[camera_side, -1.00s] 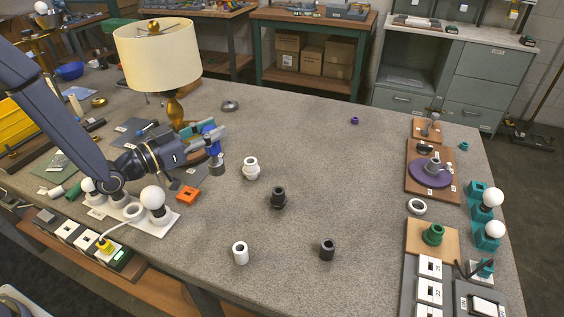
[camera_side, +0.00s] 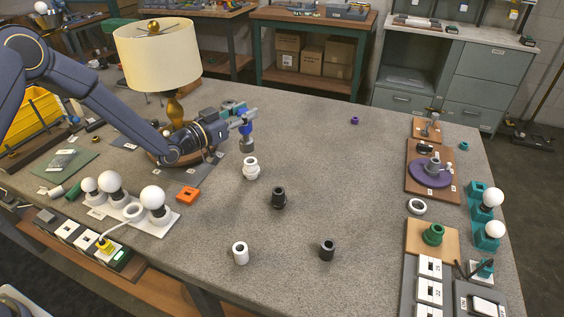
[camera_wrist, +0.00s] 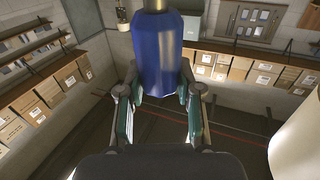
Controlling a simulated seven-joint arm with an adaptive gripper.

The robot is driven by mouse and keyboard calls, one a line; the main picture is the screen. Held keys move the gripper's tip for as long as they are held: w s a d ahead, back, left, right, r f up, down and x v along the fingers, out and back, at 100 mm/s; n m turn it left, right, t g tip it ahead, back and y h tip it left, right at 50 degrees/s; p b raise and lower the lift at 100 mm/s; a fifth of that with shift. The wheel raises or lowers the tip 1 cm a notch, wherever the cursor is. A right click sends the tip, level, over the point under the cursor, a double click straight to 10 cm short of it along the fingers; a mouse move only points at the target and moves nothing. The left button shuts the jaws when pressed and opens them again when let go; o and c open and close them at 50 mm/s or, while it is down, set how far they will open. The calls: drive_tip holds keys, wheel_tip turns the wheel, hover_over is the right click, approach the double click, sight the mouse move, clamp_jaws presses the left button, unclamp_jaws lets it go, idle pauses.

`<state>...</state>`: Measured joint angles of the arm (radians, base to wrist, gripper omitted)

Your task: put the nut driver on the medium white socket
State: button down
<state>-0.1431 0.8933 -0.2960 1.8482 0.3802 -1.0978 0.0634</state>
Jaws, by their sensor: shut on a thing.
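My gripper (camera_side: 243,119) is shut on the nut driver (camera_side: 247,134), which has a blue handle and a grey socket end pointing down. In the wrist view the blue handle (camera_wrist: 160,58) stands between the two fingers. The driver's lower end is hidden there. In the side view a white socket with a wide collar (camera_side: 251,169) stands upright on the table, just below the driver in the picture. Whether the driver is right over it or behind it, I cannot tell. A second, plainer white socket (camera_side: 240,253) stands nearer the front edge.
Two black sockets stand on the table, one in the middle (camera_side: 279,198) and one at the front (camera_side: 327,251). An orange block (camera_side: 187,194) and a white strip with bulbs (camera_side: 160,223) lie to the left. A lamp (camera_side: 160,55) stands behind my arm.

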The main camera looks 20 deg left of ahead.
sight(240, 131)
drive_tip(key=shift+w+f, duration=0.25)
drive_tip(key=shift+w+d+f, duration=0.1)
drive_tip(key=shift+w+f, duration=0.1)
drive_tip(key=shift+f, duration=1.6)
drive_tip(key=shift+f, duration=0.4)
drive_tip(key=c, duration=0.8)
unclamp_jaws()
drive_tip(key=shift+o, duration=0.2)
